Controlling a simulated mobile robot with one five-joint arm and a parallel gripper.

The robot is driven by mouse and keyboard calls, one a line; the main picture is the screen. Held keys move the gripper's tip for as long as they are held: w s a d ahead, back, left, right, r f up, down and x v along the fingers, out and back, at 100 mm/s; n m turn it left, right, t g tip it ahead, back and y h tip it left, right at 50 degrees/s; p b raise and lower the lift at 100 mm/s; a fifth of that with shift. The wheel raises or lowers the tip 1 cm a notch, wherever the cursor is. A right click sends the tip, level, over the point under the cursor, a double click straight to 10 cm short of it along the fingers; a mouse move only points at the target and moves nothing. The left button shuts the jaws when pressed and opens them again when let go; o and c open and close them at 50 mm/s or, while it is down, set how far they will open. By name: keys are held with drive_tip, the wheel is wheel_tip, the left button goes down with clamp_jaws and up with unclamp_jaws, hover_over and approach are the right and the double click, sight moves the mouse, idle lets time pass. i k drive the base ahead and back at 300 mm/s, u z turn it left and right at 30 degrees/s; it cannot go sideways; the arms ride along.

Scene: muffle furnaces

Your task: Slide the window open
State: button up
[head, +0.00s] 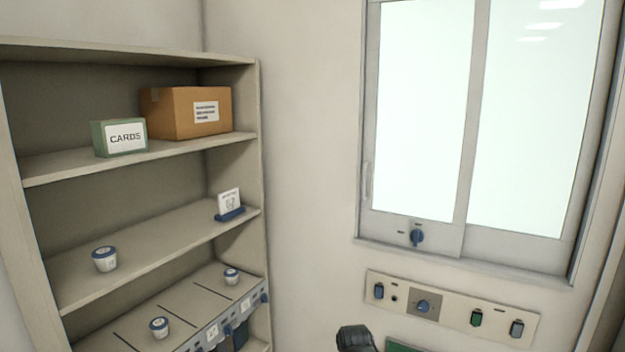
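The window (464,130) is on the wall at the right, with two bright panes side by side in a grey frame. The left pane (418,100) and right pane (530,110) meet at an upright bar, and the window looks closed. A vertical handle (367,185) is on the left edge of the left sash. A blue knob (416,237) sits on the bottom rail of the left sash. A dark rounded part at the bottom edge, below the window, may be part of my arm. My gripper's fingers cannot be made out.
A beige control panel (452,306) with blue and green switches is below the window. A shelf unit (135,160) at the left holds a brown box (186,112), a green CARDS box (119,138) and several small tubs. Bare wall lies between shelf and window.

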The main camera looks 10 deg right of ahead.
sight(445, 238)
drive_tip(key=u, duration=0.45)
drive_tip(key=i, duration=1.2)
drive_tip(key=u, duration=0.3)
